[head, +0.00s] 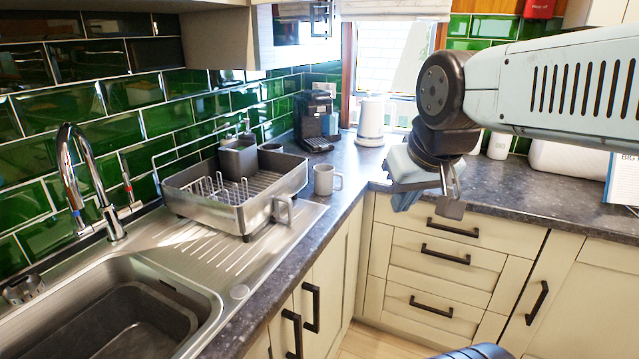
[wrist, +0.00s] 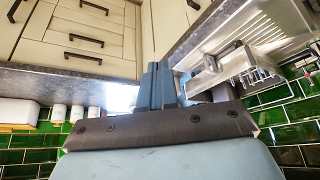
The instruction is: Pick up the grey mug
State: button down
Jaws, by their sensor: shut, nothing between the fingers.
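The grey mug (head: 327,179) stands upright on the dark worktop in the head view, just right of the dish rack, with its handle towards the right. My gripper (head: 452,197) is in the air to the right of the mug, over the corner drawers, well apart from it. In the wrist view the fingers (wrist: 162,85) are together and hold nothing. I cannot clearly make out the mug in the wrist view.
A grey dish rack (head: 225,210) sits on the drainer beside the steel sink (head: 130,310) and tall tap (head: 72,160). A coffee machine (head: 312,125) and white kettle (head: 371,120) stand behind the mug.

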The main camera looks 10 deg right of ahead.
aim_at(325, 174)
jog(key=u, duration=1.45)
jog(key=k, duration=1.15)
jog(key=z, duration=1.45)
jog(key=i, duration=1)
jog(key=z, duration=0.05)
